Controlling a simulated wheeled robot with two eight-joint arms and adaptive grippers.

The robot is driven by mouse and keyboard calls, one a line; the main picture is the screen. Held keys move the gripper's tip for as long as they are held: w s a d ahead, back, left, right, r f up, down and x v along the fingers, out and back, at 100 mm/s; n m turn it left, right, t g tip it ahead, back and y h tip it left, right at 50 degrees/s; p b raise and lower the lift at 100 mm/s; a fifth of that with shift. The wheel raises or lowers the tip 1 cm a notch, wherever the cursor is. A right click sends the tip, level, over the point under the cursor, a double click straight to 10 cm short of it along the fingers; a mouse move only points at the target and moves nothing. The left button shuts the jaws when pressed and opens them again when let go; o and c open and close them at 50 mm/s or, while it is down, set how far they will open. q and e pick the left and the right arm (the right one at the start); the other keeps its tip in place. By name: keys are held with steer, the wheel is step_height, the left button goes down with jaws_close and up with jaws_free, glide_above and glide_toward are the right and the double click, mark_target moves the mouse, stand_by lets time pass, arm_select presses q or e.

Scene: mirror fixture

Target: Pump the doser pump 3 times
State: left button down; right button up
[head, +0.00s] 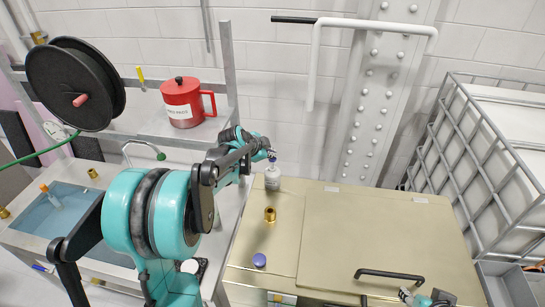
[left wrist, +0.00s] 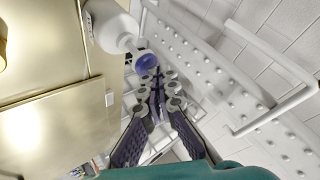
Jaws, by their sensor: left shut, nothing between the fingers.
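The doser pump is a small white bottle (head: 272,181) with a blue pump head (head: 273,158). It stands upright at the back left of the brass-coloured bench top. My left gripper (head: 268,152) is at the height of the pump head, close beside or above it. In the left wrist view the white bottle (left wrist: 112,30) and blue pump head (left wrist: 146,61) lie just beyond the fingertips of my left gripper (left wrist: 155,90). Its fingers are closed with nothing between them. I cannot tell whether they touch the head. Part of my right gripper (head: 425,298) shows at the bottom edge; its fingers are unclear.
A brass fitting (head: 270,214) and a blue-capped item (head: 259,260) stand on the bench top (head: 325,205). A black handle (head: 390,275) lies at its front. A red pot (head: 181,102) sits on the left shelf. A white pipe (head: 314,60) juts from the wall behind.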

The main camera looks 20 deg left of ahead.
mark_target(271, 159)
arm_select(q)
steer(key=shift+r, duration=0.5)
steer(key=shift+r+p, duration=2)
steer(key=shift+r, duration=0.55)
steer(key=shift+f, duration=0.15)
